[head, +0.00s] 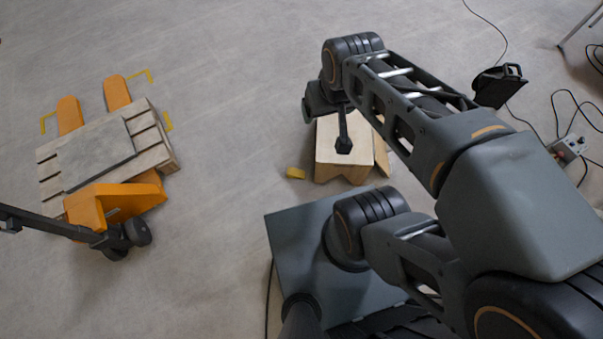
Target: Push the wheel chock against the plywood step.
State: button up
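The plywood step (330,172) is a light wooden block on the floor, just beyond my base plate. A small yellow block (296,173), which looks like the wheel chock, lies on the floor to the left of the step's near end. A narrow strip of floor shows between the two. My gripper (343,146) hangs over the top of the step, to the upper right of the yellow block and apart from it. Its fingers are small and dark, and I cannot tell whether they are open. My wrist hides the step's far end.
An orange pallet jack (118,205) with a wooden pallet (150,150) stands at left, with yellow floor marks around it. Black cables and a small control box (568,148) lie at far right. The floor between the pallet and the yellow block is clear.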

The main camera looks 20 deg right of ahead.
aim_at(291, 172)
jog(key=u, duration=0.05)
jog(key=k, duration=0.55)
jog(key=u, duration=0.65)
jog(key=i, duration=0.45)
jog(key=u, duration=0.8)
jog(key=i, duration=0.85)
jog(key=z, duration=0.45)
jog(key=i, duration=0.7)
jog(key=z, duration=0.55)
